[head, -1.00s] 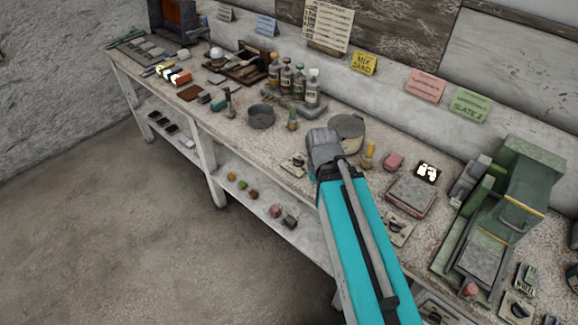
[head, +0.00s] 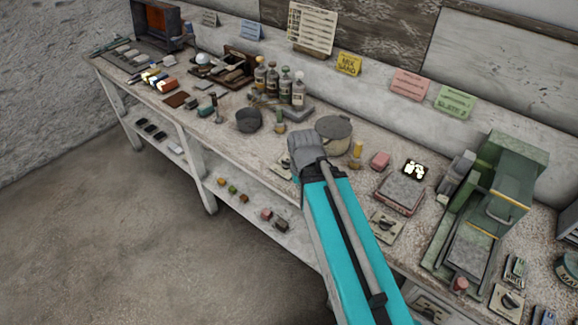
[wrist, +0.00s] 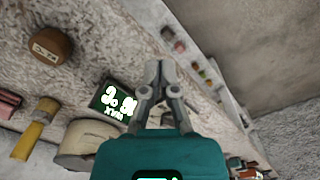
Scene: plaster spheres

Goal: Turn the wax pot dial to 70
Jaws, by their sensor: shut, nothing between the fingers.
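The wax pot appears to be the round grey-beige lidded pot (head: 333,136) on the bench, just beyond and right of my gripper (head: 304,150) in the head view. A pale plate with a dark dial (head: 284,160) lies just left of my gripper, partly covered by it; its setting is too small to read. In the wrist view my gripper (wrist: 156,70) is shut and empty, with its fingertips together over the bench edge area. A dark display (wrist: 113,103) with glowing characters is left of the fingers. Part of a round pale pot (wrist: 75,142) shows below it.
A green machine (head: 490,200) stands farther right. A dark bowl (head: 248,120) and several bottles (head: 285,88) are to the left. The floor in front is clear.

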